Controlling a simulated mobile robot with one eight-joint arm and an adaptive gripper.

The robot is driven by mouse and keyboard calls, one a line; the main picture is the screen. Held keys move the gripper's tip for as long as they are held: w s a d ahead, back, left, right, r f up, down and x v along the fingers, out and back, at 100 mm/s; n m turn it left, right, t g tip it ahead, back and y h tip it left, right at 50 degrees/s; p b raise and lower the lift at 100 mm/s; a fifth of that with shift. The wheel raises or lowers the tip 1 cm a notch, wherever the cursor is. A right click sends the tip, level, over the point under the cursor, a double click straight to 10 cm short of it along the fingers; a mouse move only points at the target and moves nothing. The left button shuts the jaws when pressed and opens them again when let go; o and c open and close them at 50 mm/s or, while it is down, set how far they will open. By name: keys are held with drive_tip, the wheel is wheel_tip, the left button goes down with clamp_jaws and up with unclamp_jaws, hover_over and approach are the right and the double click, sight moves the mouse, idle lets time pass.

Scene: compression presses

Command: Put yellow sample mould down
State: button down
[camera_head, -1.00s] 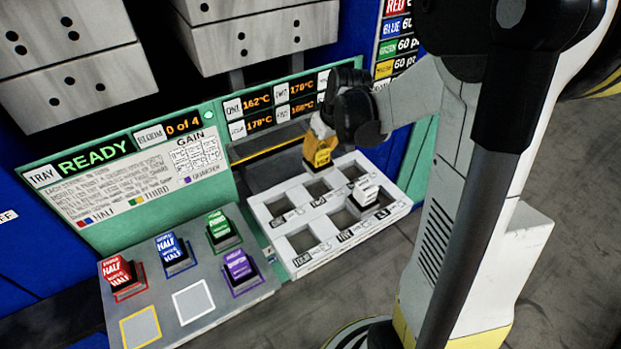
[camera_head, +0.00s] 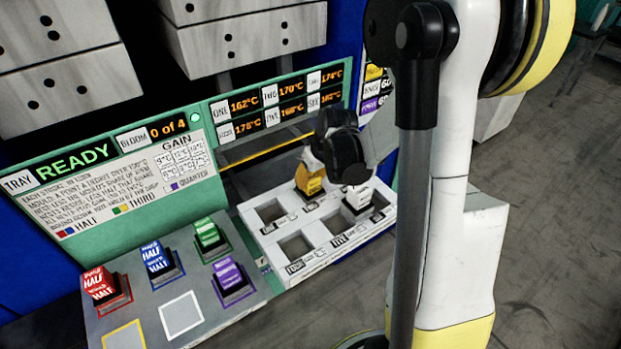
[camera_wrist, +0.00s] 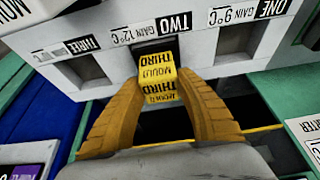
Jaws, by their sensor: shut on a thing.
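The yellow sample mould (camera_head: 311,180), marked "MOULD" and "THIRD", is held by my gripper (camera_head: 315,158) over the back row of the white tray (camera_head: 325,258). In the wrist view the mould (camera_wrist: 158,85) sits between the two yellow fingers of my gripper (camera_wrist: 160,103), at the dark slot labelled TWO. It looks upright, at or just inside the slot's opening. I cannot tell whether it touches the slot floor. The slot labelled THREE (camera_wrist: 82,70) beside it is empty.
Left of the tray, a grey panel (camera_head: 205,283) holds red (camera_head: 104,287), blue (camera_head: 159,262), green (camera_head: 210,236) and purple (camera_head: 232,279) moulds. The temperature display (camera_head: 280,105) rises behind.

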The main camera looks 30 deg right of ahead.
drive_tip(key=shift+f, duration=0.15)
drive_tip(key=c, duration=0.9)
unclamp_jaws()
drive_tip(key=p+v, duration=0.4)
drive_tip(key=v, duration=0.8)
drive_tip(key=s+a+r+t, duration=0.1)
drive_tip(key=s+a+r, duration=0.2)
drive_tip(key=s+a, duration=0.1)
drive_tip(key=s+a+r, duration=0.3)
drive_tip(key=s+a, duration=0.1)
drive_tip(key=a, duration=0.2)
drive_tip(key=s+a+r+t, duration=0.1)
drive_tip(key=s+a+r, duration=0.2)
drive_tip(key=s+a, duration=0.2)
drive_tip(key=shift+s+a+r+t, duration=0.1)
drive_tip(key=shift+a+r+t, duration=0.2)
drive_tip(key=shift+a+r, duration=0.1)
